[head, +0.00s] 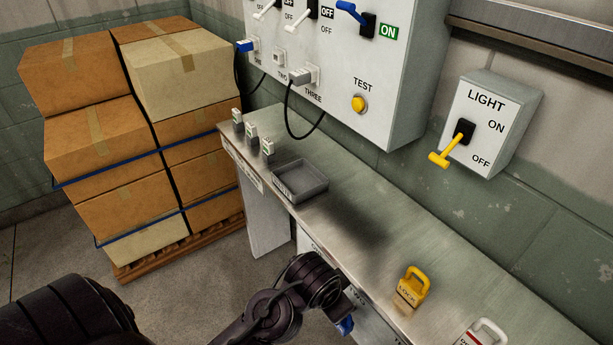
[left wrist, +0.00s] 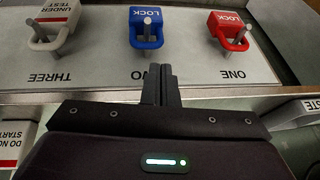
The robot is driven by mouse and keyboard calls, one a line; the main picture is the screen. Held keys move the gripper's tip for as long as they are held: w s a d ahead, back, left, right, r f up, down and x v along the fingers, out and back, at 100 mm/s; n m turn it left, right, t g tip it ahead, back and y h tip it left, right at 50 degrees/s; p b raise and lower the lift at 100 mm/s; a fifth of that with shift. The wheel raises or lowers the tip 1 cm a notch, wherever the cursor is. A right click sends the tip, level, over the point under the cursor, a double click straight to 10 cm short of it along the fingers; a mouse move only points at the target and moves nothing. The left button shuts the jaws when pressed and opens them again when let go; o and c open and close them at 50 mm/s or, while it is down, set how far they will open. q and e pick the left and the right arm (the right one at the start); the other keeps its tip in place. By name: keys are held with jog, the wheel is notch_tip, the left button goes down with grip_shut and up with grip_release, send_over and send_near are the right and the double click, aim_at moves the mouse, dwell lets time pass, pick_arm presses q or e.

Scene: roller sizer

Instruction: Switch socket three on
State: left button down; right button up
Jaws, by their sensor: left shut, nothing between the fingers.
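The grey panel (head: 375,75) on the wall carries sockets labelled ONE, TWO and THREE. A grey plug (head: 302,76) sits at socket THREE with a black cable hanging from it. Above are two white-handled switches, the first (head: 265,10) and the second (head: 308,8), with OFF labels, and a blue-handled switch (head: 350,11) beside a green ON label. The panel top is cut off, so I cannot tell which switch serves socket three. My left gripper (left wrist: 161,78) is shut and empty, in front of the blue padlock (left wrist: 146,30) on peg TWO. My right gripper is out of view.
A white UNDER TEST tag (left wrist: 52,25) hangs on peg THREE, a red padlock (left wrist: 228,30) on peg ONE. The counter (head: 365,265) bears a grey tray (head: 299,183) and yellow padlock (head: 412,288). A LIGHT switch (head: 452,145) is right, stacked boxes (head: 95,140) left.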

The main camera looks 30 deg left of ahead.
pick_arm(q)
jog(key=w+d+r+m+t+y, duration=0.1)
jog(key=w+d+r+m+t, duration=0.3)
jog(key=w+r, duration=0.5)
jog(key=m+t+y, duration=0.2)
jog(key=m+y, duration=0.2)
jog(key=y, duration=0.8)
send_near(300, 21)
notch_tip(300, 21, down, 2)
jog(key=s+d, duration=0.2)
jog(key=d, duration=0.1)
jog(key=shift+f, duration=0.2)
jog(key=p+x, duration=0.6)
jog(key=x, duration=0.4)
